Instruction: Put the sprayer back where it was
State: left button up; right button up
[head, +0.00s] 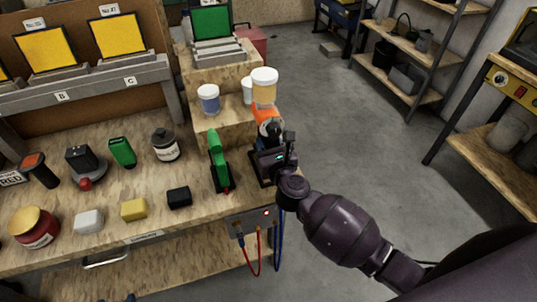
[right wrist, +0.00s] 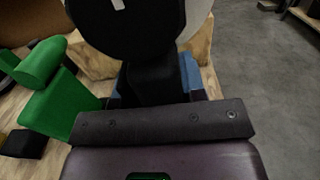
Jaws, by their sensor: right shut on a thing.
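My right gripper (head: 270,154) is at the right end of the workbench, shut on what looks like the sprayer (head: 268,115). The sprayer has an orange and black body. A tan jar with a white lid (head: 264,88) shows directly above it; I cannot tell if they are joined. The gripper hides the sprayer's lower part, so I cannot tell whether it touches the bench. In the right wrist view a large black rounded part (right wrist: 130,25) fills the top, with a blue piece (right wrist: 190,75) behind it. My left gripper is not in view.
A green tool (head: 218,155) in a black stand is close left of my gripper. A wooden step (head: 235,132) with a blue-and-white jar (head: 208,98) is behind. A grey box with cables (head: 255,222) is on the front edge. Open floor lies right.

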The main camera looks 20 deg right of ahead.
notch_tip(320, 180, down, 3)
jog(key=shift+f+b, duration=0.15)
jog(key=shift+b, duration=0.5)
jog(key=shift+f, duration=0.1)
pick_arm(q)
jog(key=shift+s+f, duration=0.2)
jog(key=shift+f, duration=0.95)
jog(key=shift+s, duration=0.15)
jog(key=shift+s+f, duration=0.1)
pick_arm(e)
jog(key=shift+f, duration=0.15)
jog(key=o, duration=0.6)
jog(key=shift+o, duration=0.2)
